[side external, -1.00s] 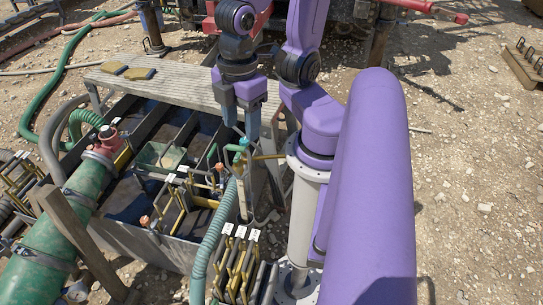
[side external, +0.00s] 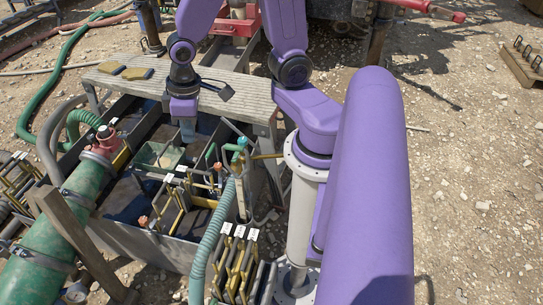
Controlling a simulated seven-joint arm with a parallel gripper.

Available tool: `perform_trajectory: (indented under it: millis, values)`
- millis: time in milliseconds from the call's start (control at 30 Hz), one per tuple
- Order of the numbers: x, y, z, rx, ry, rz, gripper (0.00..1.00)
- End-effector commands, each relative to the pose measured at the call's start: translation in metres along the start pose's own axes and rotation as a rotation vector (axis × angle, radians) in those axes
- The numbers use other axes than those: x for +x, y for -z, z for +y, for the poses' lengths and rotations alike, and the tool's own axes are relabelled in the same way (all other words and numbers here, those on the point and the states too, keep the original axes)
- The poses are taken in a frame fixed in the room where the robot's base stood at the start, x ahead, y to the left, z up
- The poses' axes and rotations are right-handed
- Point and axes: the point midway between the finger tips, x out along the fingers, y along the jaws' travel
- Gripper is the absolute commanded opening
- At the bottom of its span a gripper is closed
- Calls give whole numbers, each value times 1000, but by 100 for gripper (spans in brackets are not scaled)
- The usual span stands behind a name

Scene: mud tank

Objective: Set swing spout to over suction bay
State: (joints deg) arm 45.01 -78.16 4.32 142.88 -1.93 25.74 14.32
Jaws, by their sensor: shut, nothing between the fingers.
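A standpipe with a teal top (side external: 240,144) rises at the right end of the open tank (side external: 180,252), beside a ribbed teal hose (side external: 211,250). A short green curved pipe (side external: 211,154) shows just left of it, and a thin grey bar slants up from its top. I cannot tell for sure which part is the swing spout, nor which bay is the suction bay. My gripper (side external: 187,131) points down over the tank's far middle compartments, left of the standpipe and apart from it. Its fingers look together and empty.
A grey slatted walkway (side external: 225,97) crosses the tank's far side, with two yellowish pads (side external: 138,73) on it. A large green pipe (side external: 45,240) with a red fitting (side external: 106,137) lies at left. Yellow-handled gates (side external: 240,268) stand at the front.

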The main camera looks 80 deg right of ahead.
Motion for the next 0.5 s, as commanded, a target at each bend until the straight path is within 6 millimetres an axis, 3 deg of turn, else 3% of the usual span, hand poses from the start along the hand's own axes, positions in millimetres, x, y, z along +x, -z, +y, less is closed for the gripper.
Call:
perform_trajectory:
  millis: [233,500]
  values:
    - [46,26,62,374,-24,42,0]
    - [91,25,133,773,-46,104,0]
